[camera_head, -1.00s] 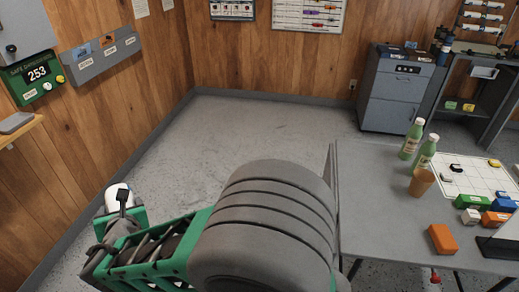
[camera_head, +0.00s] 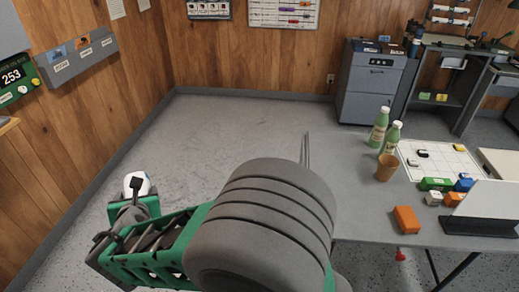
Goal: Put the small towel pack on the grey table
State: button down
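The grey table (camera_head: 352,190) stands on the right, its near left part bare. I cannot make out a thing that is clearly the small towel pack. My arm, green and grey, crosses the bottom of the view and stretches to the left, apart from the table top.
On the table are an orange block (camera_head: 407,219), a brown cup (camera_head: 387,167), two green bottles (camera_head: 379,127), a gridded white board (camera_head: 440,160) and several small coloured blocks. A white upright panel (camera_head: 490,207) stands at the right. A grey cabinet (camera_head: 371,82) stands behind. The middle floor is clear.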

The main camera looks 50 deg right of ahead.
jog(key=s+d+r+m+g+h+p, duration=0.1)
jog(key=s+d+r+m+g+h, duration=0.15)
jog(key=s+d, duration=0.45)
jog(key=s+d+r+m+g+h+p, duration=0.2)
jog(key=s+d+m+g, duration=0.15)
jog(key=d, duration=0.65)
jog(key=s+d+r+m+g+h+p, duration=0.1)
jog(key=s+d+r+m+g+h, duration=0.25)
jog(key=d, duration=0.55)
jog(key=s+d+r+m+g+y+p, duration=0.1)
jog(key=s+d+r+m+g, duration=0.15)
jog(key=s, duration=0.55)
jog(key=s+d+r+m+g+y+p, duration=0.15)
jog(key=s+m+g, duration=0.25)
jog(key=s, duration=0.4)
jog(key=s+d+r+m+g+y+p, duration=0.1)
jog(key=s+d+r+m+g, duration=0.2)
jog(key=s, duration=0.6)
jog(key=d+f, duration=1.4)
jog(key=shift+s+m, duration=0.3)
jog(key=shift+s, duration=0.1)
jog(key=shift+f, duration=0.2)
jog(key=shift+c, duration=0.8)
grip_release()
